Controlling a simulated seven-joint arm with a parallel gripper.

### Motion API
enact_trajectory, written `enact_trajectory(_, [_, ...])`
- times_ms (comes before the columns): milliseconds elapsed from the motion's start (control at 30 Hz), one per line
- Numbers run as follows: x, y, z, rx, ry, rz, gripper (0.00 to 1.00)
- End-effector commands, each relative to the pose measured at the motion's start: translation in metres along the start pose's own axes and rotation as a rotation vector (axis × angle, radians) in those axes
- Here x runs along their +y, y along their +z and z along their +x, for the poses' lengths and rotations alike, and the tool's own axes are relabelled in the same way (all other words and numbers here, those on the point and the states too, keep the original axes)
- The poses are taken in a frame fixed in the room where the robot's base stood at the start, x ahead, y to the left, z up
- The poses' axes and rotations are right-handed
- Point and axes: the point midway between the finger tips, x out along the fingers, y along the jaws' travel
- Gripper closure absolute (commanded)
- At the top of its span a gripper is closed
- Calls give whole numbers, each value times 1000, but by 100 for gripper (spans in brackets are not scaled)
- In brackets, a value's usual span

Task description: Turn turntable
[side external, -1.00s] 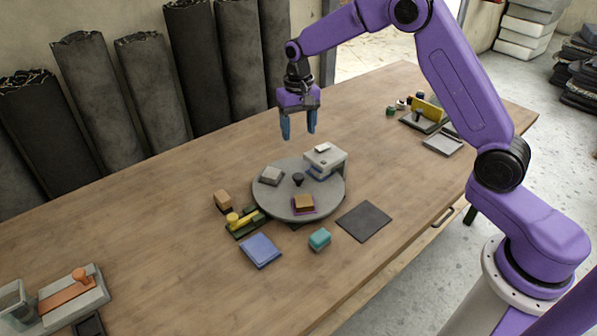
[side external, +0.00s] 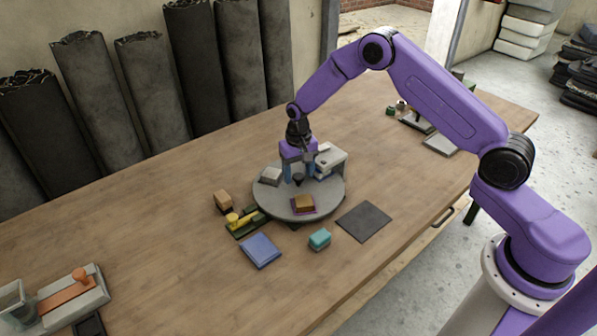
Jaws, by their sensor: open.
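The turntable (side external: 267,207) is a round grey disc on the wooden table. On it are a grey block (side external: 270,176) at the left, a small dark knob (side external: 298,179) near the middle, a white and grey box-like piece (side external: 335,157) at the back right, and a tan block on a purple square (side external: 303,203) at the front. My gripper (side external: 299,178) points down over the disc with its blue fingers apart on either side of the knob. Whether the fingers touch the knob cannot be told.
In front of the turntable lie a blue square (side external: 261,250), a teal block (side external: 319,238) and a dark grey mat (side external: 364,221). A wooden block (side external: 223,201) and a green and yellow piece (side external: 245,224) stand close at its left. The table's left middle is clear.

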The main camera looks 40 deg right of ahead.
Motion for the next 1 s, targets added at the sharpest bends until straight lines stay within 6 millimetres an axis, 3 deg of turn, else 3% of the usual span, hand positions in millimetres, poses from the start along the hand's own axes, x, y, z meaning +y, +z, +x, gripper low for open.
enact_trajectory(267, [0, 0, 1, 0, 0, 0, 40])
enact_trajectory(400, [0, 0, 1, 0, 0, -1, 86])
enact_trajectory(467, [0, 0, 1, 0, 0, -1, 100])
enact_trajectory(1000, [0, 1, 1, -2, 1, 77, 100])
